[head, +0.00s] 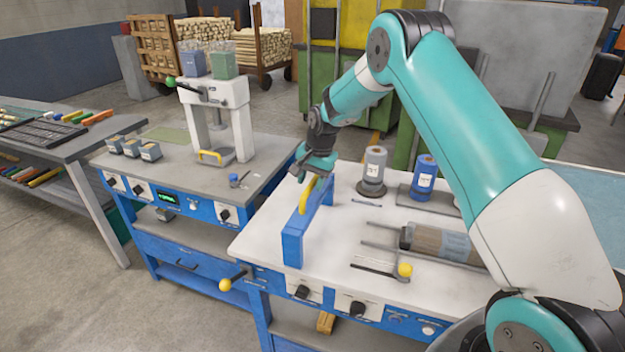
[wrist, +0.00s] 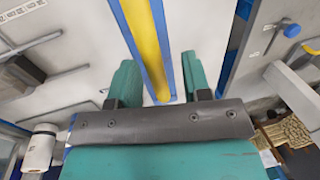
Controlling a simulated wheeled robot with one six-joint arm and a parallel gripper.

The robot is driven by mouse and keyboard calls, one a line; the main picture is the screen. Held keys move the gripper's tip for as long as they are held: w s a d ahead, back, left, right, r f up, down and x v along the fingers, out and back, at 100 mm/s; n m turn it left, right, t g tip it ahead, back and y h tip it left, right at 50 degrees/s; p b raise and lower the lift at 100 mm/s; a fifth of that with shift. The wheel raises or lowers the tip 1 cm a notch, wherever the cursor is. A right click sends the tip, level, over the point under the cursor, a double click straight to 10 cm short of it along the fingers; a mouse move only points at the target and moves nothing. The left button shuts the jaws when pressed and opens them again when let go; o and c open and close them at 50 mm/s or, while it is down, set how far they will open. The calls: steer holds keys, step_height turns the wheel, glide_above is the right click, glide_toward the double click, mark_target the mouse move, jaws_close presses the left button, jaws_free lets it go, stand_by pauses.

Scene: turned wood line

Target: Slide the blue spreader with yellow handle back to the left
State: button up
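The blue spreader (head: 296,243) stands on the white worktop (head: 345,225), near its left edge. Its yellow handle (head: 305,198) runs along the top. In the wrist view the yellow handle (wrist: 147,42) and the spreader's blue edges (wrist: 125,22) run up from between my fingers. My gripper (head: 312,175) is at the far end of the handle, pointing down; it also shows in the wrist view (wrist: 163,82). Its two teal fingers are apart, one on each side of the handle, with gaps visible. The head view does not show clearly whether a finger touches it.
A grey roller (head: 437,241) on rods and a yellow-knobbed lever (head: 404,270) lie to the right. A grey spool (head: 375,163) and a blue spool (head: 425,172) stand behind. A press (head: 240,118) stands on the left bench, across a narrow gap.

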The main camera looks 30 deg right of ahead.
steer(key=b+v, duration=0.3)
steer(key=v, duration=1.4)
steer(key=shift+r+b, duration=0.25)
steer(key=shift+b, duration=0.05)
